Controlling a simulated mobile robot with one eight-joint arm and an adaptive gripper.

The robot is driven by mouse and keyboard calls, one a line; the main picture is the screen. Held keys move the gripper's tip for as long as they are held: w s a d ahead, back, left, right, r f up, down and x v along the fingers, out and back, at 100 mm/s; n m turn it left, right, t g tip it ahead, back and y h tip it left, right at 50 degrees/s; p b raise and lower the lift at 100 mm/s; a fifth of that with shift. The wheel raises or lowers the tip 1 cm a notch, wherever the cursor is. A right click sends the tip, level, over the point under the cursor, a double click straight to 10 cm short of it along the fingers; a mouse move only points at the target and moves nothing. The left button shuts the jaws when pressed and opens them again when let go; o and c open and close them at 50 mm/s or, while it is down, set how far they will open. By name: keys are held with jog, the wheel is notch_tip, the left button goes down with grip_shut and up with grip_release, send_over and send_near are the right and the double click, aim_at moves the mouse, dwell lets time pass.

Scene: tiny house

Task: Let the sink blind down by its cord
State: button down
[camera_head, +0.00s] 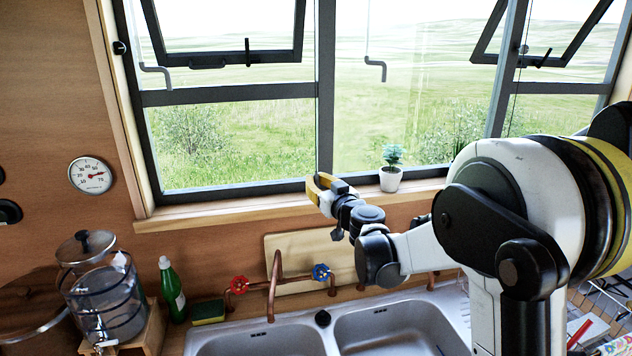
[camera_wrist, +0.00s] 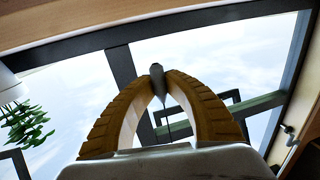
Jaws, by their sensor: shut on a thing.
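My gripper (camera_head: 319,186) is in front of the window's central post, just above the sill. In the wrist view its two yellow-brown fingers (camera_wrist: 163,76) meet on a small grey cord end (camera_wrist: 157,82), with a thin dark line running from it between the fingers. The cord is too thin to make out near my gripper in the head view. The blind itself is not visible in either view; the window panes (camera_head: 235,140) that show are uncovered.
A small potted plant (camera_head: 391,175) stands on the sill (camera_head: 240,211) right of my gripper. Below are the copper tap (camera_head: 274,285) and double sink (camera_head: 400,322). A green bottle (camera_head: 172,292) and glass dispenser (camera_head: 103,297) stand at left. Tilted window sashes (camera_head: 225,58) are above.

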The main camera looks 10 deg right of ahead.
notch_tip(320, 180, up, 36)
jog(key=p, duration=1.9)
jog(key=c, duration=1.4)
grip_release()
jog(key=shift+s, duration=0.1)
jog(key=s+d, duration=0.2)
jog(key=s, duration=0.9)
jog(key=shift+s+d, duration=0.2)
jog(key=shift+s, duration=0.15)
